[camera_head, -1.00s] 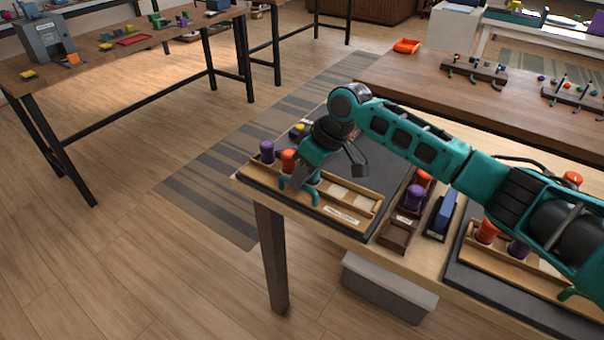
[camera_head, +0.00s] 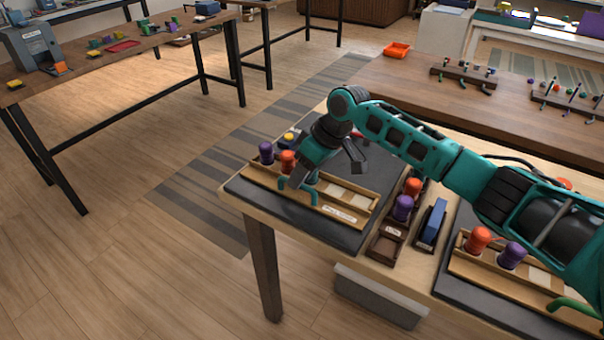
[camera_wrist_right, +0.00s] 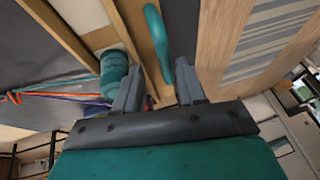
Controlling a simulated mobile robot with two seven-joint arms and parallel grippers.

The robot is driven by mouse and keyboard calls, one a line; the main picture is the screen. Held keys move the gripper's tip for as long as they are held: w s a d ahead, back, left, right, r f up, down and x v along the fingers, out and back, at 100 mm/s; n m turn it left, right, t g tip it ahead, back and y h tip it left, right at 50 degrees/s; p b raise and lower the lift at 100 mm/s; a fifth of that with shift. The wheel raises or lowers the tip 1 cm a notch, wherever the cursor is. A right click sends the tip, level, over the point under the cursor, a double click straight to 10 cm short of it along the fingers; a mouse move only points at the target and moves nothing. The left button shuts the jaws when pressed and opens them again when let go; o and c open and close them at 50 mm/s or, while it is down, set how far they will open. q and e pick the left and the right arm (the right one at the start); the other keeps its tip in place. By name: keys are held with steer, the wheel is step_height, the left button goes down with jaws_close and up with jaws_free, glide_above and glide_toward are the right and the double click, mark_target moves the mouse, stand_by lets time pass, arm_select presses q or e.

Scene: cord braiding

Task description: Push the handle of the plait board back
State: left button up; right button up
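The plait board (camera_head: 368,203) is a long wooden tray with a pale label, lying on a dark mat at the left end of the near table. A purple bobbin (camera_head: 266,151) and an orange bobbin (camera_head: 288,160) stand on it. My right gripper (camera_head: 298,184) is at the board's front side, by the teal curved handle. In the right wrist view the handle (camera_wrist_right: 156,40) reaches in between the two spread fingers (camera_wrist_right: 160,88), close to the right one. Whether a finger touches it is unclear. My left gripper is out of view.
A bare strip of dark mat (camera_head: 310,222) lies in front of the board. To its right are a small brown tray (camera_head: 384,249), a blue block (camera_head: 432,222) and a second board (camera_head: 500,274). Striped rug and floor lie left of the table.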

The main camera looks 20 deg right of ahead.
steer(key=p+v, duration=0.1)
steer(key=v, duration=1.2)
steer(key=shift+f, duration=0.15)
steer(key=s+a+f, duration=0.5)
steer(key=s+f, duration=0.2)
steer(key=f, duration=0.1)
steer(key=s+a+f, duration=0.5)
steer(key=s+f, duration=0.2)
steer(key=s, duration=0.1)
steer(key=s+d+f+m+t+h, duration=0.1)
steer(key=s+d+m+h, duration=0.15)
steer(key=s, duration=0.55)
steer(key=s+d+f+m+h, duration=0.1)
steer(key=s+d+m+h, duration=0.2)
steer(key=s, duration=0.4)
steer(key=w+a+f+t+y, duration=0.1)
steer(key=w+f+t+y, duration=0.2)
steer(key=w+f+t, duration=0.4)
steer(key=shift+w+a+f+n, duration=0.25)
steer(key=shift+a+f+n, duration=0.2)
steer(key=shift+f, duration=0.3)
